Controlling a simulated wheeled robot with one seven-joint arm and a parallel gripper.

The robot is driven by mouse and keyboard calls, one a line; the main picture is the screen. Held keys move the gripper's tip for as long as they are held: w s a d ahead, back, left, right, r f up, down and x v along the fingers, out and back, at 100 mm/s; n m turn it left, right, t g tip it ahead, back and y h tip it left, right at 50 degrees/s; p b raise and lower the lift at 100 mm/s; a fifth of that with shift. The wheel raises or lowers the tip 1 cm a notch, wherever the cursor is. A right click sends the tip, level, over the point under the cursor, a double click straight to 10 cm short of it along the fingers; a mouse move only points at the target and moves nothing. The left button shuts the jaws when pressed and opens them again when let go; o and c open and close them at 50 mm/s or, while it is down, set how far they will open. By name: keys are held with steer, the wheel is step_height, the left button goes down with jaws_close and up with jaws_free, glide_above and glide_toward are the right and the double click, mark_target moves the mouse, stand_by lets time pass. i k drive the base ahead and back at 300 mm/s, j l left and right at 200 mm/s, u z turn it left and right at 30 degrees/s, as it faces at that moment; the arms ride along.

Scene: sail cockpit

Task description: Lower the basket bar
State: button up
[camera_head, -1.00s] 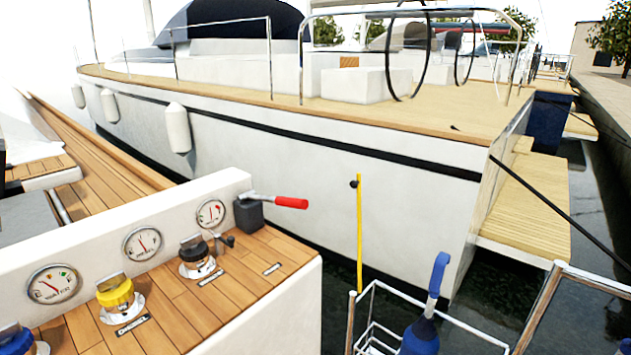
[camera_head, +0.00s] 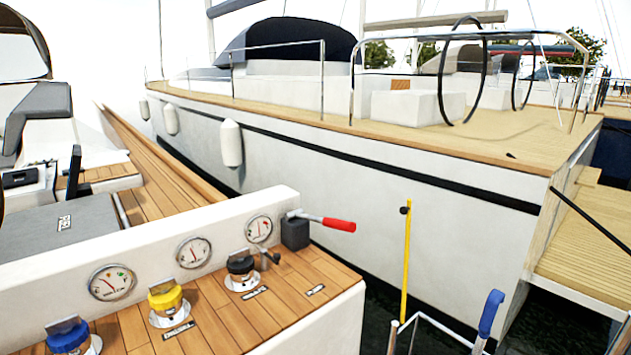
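A metal tube frame (camera_head: 441,327), probably the basket, shows at the bottom right edge of the picture. Only its top rails are in view, and the rest is cut off. I cannot tell which part of it is the bar. A blue-handled tool (camera_head: 489,314) stands upright at the frame's right side. A thin yellow pole (camera_head: 407,262) with a black knob near its top rises just behind the frame. My gripper is not in view.
A wooden-topped console (camera_head: 225,318) with gauges, yellow, blue and black knobs and a red-handled lever (camera_head: 339,225) stands at the front left. A white sailboat hull (camera_head: 330,190) lies behind. Dark water shows between them.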

mark_target(404, 210)
steer(key=i+j, duration=0.2)
steer(key=j, duration=0.15)
steer(key=i+j, duration=0.2)
steer(key=j, duration=0.15)
steer(key=i+j+u, duration=0.1)
steer(key=j, duration=0.25)
steer(key=i, duration=0.05)
